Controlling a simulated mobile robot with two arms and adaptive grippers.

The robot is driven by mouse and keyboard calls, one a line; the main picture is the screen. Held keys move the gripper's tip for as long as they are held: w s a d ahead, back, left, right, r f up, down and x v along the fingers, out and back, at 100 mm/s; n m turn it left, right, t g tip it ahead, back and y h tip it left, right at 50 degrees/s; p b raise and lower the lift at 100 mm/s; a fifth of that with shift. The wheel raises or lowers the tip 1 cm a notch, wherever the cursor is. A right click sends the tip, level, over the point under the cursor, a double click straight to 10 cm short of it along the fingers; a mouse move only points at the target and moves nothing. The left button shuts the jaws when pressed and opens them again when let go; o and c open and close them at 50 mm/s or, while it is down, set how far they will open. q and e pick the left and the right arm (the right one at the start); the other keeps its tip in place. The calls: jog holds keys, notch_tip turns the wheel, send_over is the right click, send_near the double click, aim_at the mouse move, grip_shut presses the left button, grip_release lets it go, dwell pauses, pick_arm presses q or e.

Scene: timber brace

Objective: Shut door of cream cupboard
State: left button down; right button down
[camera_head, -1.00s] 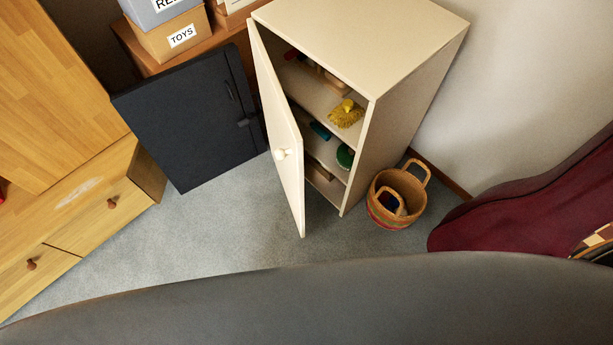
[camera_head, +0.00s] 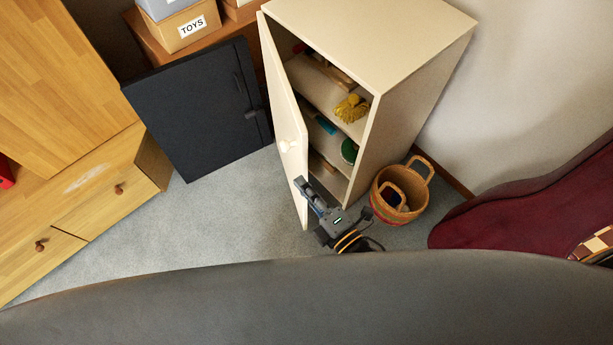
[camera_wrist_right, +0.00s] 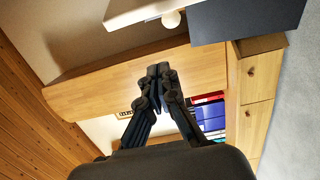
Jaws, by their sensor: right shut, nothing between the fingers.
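The cream cupboard (camera_head: 415,100) stands upright at the upper middle of the head view. Its door (camera_head: 281,100) hangs open, swung out to the left, with a round knob (camera_head: 287,146) on its outer face. My right gripper (camera_head: 301,184) is shut and empty, by the door's lower free edge on the side of the opening. I cannot tell if it touches the door. In the right wrist view, my shut fingers (camera_wrist_right: 158,70) show at the middle, and a pale panel with a round knob (camera_wrist_right: 171,19) is at the top. My left gripper is not in view.
A wicker basket (camera_head: 414,207) stands right of the cupboard. A dark flat panel case (camera_head: 197,110) leans to its left. A wooden drawer unit (camera_head: 110,195) is at left, a dark red covered piece (camera_head: 500,215) at right. Clear grey carpet (camera_head: 235,215) lies before the door.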

aim_at(300, 157)
jog(key=w+p, duration=0.1)
jog(key=w, duration=0.7)
jog(key=shift+a, duration=0.15)
